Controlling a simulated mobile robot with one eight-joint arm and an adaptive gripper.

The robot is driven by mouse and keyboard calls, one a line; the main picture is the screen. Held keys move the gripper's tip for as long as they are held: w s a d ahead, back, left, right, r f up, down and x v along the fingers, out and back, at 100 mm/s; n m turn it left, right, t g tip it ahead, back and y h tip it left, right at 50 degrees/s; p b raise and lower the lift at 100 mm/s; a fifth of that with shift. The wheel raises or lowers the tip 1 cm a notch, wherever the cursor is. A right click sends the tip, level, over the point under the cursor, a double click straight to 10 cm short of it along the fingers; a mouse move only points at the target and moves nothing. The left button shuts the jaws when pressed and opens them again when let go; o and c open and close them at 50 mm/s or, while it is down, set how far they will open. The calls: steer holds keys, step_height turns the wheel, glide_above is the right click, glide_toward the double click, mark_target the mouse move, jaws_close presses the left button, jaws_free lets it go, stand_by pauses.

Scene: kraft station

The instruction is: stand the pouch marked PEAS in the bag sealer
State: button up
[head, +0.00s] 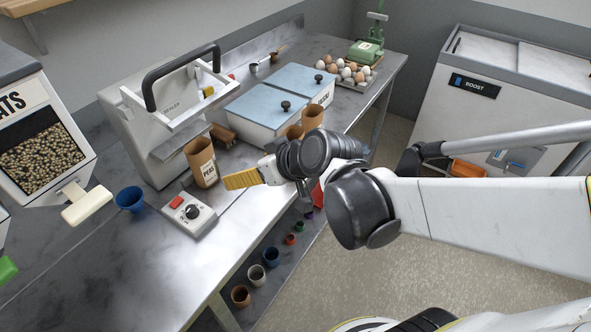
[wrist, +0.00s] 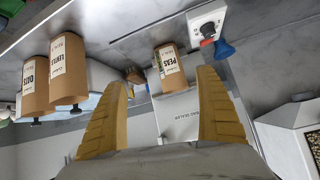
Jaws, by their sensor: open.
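The brown pouch marked PEAS (head: 201,163) stands upright on the bench just in front of the bag sealer. It also shows in the wrist view (wrist: 168,67), between my fingers and beyond their tips. The white bag sealer (head: 135,125) has its black-handled arm (head: 160,82) raised, and its lettered body shows in the wrist view (wrist: 186,122). My gripper (head: 241,180) has yellow fingers, is open and empty, and sits to the right of the PEAS pouch in the head view, apart from it. Its spread fingers show in the wrist view (wrist: 165,80).
Pouches marked LENTILS (wrist: 68,68) and OATS (wrist: 39,85) stand nearby. A knobbed control box (head: 188,215) and a blue cup (head: 130,199) are close to the sealer. Blue-lidded bins (head: 265,100) and an egg tray (head: 350,82) stand further back.

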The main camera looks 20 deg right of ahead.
steer(key=s+d+r+m+g+h, duration=0.2)
steer(key=s+d+m+h, duration=0.2)
steer(key=s+d, duration=0.4)
steer(key=s, duration=0.3)
steer(key=shift+s+d+r+h, duration=0.15)
steer(key=shift+s+d+h, duration=0.15)
steer(key=shift+s, duration=0.1)
steer(key=shift+a, duration=0.1)
stand_by(1.4)
